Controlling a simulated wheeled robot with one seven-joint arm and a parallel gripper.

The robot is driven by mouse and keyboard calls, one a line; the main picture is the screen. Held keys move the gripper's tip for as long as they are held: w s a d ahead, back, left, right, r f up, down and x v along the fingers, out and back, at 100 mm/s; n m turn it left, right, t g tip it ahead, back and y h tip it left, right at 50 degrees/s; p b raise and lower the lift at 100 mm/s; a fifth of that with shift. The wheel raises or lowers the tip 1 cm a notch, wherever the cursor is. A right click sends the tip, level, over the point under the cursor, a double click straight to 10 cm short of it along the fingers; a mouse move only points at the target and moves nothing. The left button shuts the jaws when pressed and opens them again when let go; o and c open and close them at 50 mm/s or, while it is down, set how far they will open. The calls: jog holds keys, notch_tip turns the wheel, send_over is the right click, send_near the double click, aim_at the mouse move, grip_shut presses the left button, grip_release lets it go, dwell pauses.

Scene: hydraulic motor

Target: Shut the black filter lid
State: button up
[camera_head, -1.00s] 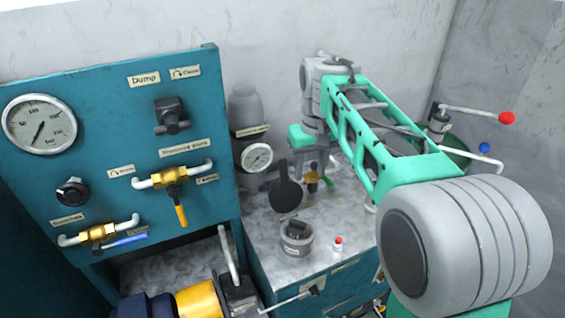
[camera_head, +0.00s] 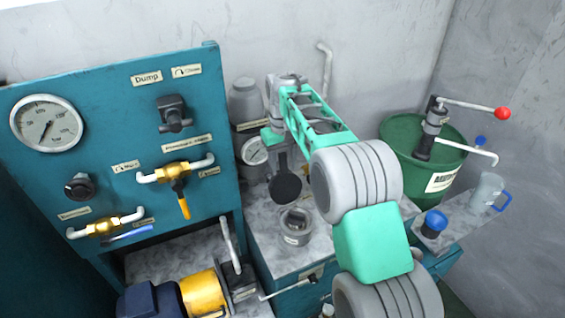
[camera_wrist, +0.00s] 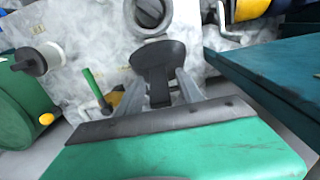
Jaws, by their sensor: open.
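The black filter lid (camera_head: 286,187) stands raised, tilted up at the back of the round grey filter cup (camera_head: 295,228), whose mouth is uncovered. In the wrist view the round black lid (camera_wrist: 160,55) lies just ahead of my gripper (camera_wrist: 159,77), and the cup (camera_wrist: 150,14) is beyond it at the top edge. My two grey fingers are apart, one on either side of the lid's narrow base. I cannot tell whether they touch it. In the head view my gripper is close behind and above the lid, largely hidden by my arm.
A teal panel (camera_head: 120,130) with gauge and valves stands left. A pressure gauge (camera_head: 254,151) is close left of the lid. A green drum (camera_head: 405,145) with a red-knobbed lever stands right. In the wrist view, a yellow-headed, green-handled part (camera_wrist: 108,97) is beside my left finger.

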grip_shut()
dwell(0.4)
dwell(1.0)
